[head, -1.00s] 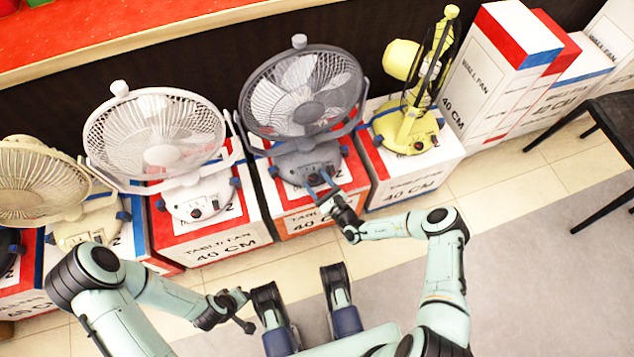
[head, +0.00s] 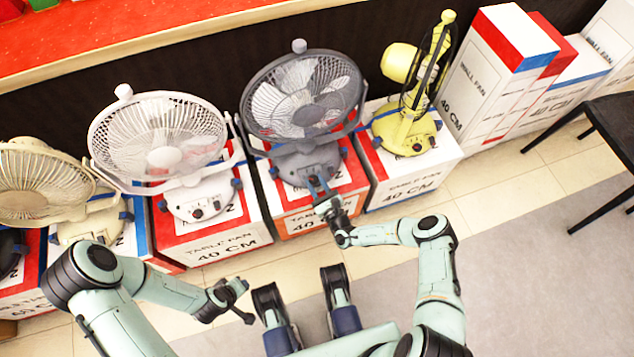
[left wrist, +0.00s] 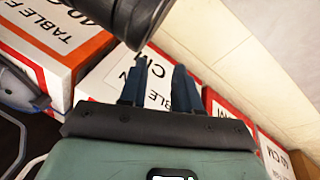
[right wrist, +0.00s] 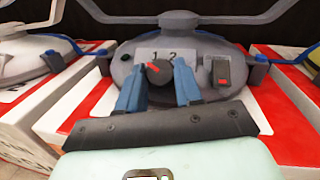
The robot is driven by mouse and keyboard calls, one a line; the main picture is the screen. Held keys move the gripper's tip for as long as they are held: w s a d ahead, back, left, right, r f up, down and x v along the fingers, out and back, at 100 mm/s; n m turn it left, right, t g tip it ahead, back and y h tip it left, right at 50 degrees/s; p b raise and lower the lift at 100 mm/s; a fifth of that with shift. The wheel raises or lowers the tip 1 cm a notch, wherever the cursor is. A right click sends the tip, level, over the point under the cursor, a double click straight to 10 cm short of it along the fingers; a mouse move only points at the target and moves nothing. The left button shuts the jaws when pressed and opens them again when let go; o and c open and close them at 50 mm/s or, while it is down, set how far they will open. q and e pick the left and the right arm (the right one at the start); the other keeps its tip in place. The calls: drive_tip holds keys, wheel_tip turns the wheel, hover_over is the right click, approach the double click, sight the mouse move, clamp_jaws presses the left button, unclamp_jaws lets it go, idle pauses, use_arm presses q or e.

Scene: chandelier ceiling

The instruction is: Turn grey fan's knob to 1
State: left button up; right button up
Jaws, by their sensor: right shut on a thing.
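The grey fan (head: 304,95) stands on a red and white box, its grey base (head: 300,166) facing me. In the right wrist view its dark round knob (right wrist: 158,71) has a red mark pointing to the upper left, below a label with 1 and 2 (right wrist: 163,55). My right gripper (head: 318,186) is at the base front. Its blue fingers (right wrist: 160,82) are on either side of the knob, shut on it. My left gripper (head: 243,300) is away from the fan, low in front of the boxes. Its fingers (left wrist: 158,80) are apart with nothing held between them.
A red-lit switch (right wrist: 221,71) sits right of the knob. A white fan (head: 160,135) and a cream fan (head: 40,185) stand to the left, a yellow fan (head: 408,125) to the right. Wall fan boxes (head: 490,75) and a black stool (head: 610,130) are farther right. The floor in front is clear.

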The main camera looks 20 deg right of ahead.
drive_tip(key=shift+a+m+h, duration=0.1)
drive_tip(key=shift+m+h, duration=0.5)
drive_tip(key=shift+m+h+p, duration=0.3)
drive_tip(key=shift+m+p, duration=0.05)
drive_tip(key=shift+m, duration=0.15)
use_arm(q)
drive_tip(key=shift+s+d+r+p, duration=0.25)
drive_tip(key=shift+s+d+r, duration=0.1)
drive_tip(key=shift+r, duration=0.3)
drive_tip(key=shift+s+d+r+p, duration=0.25)
drive_tip(key=shift+d+r, duration=0.1)
drive_tip(key=shift+r, duration=0.3)
use_arm(e)
drive_tip(key=shift+a+m+h, duration=0.2)
drive_tip(key=shift+m+h, duration=1.3)
drive_tip(key=shift+m, duration=0.2)
drive_tip(key=o, duration=1)
use_arm(q)
drive_tip(key=shift+s, duration=0.1)
use_arm(e)
drive_tip(key=shift+o, duration=0.2)
drive_tip(key=shift+s, duration=0.1)
